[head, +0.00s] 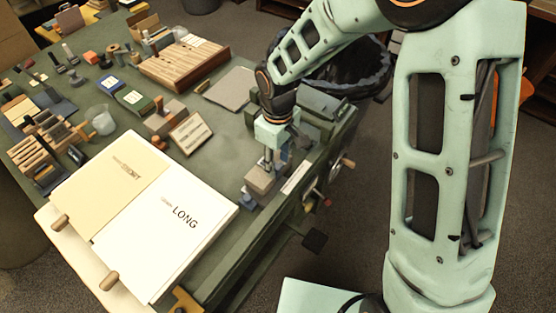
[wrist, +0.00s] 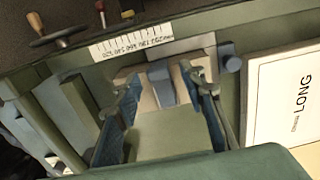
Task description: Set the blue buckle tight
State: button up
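In the wrist view, a blue-grey piece (wrist: 161,84), which looks like the blue buckle, lies against a pale block (wrist: 142,100) beside the green bench edge. Whether it is tight cannot be told. My gripper (wrist: 166,90) has its two fingers spread on either side of that block and the blue piece. Gaps show beside the blue piece, and I see no firm hold on it. In the head view my gripper (head: 268,162) points down over a beige block (head: 262,180) at the bench's right edge. A bit of blue shows beside it, partly hidden.
A white scale strip (wrist: 131,41) is on the bench side. A board marked LONG (head: 190,222) lies at front left. A wooden slatted tray (head: 185,62) and several small tools stand farther back.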

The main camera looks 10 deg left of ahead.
jog(key=shift+c, duration=0.4)
grip_shut()
jog(key=shift+d+f+y+b, duration=0.3)
jog(key=shift+f+y+b, duration=0.05)
jog(key=shift+y+b, duration=0.15)
jog(key=shift+s+f+t+y, duration=0.15)
jog(key=shift+t+y, duration=0.25)
jog(key=shift+o, duration=0.4)
grip_release()
notch_tip(320, 180, up, 12)
jog(key=d, duration=0.2)
jog(key=shift+s, duration=0.4)
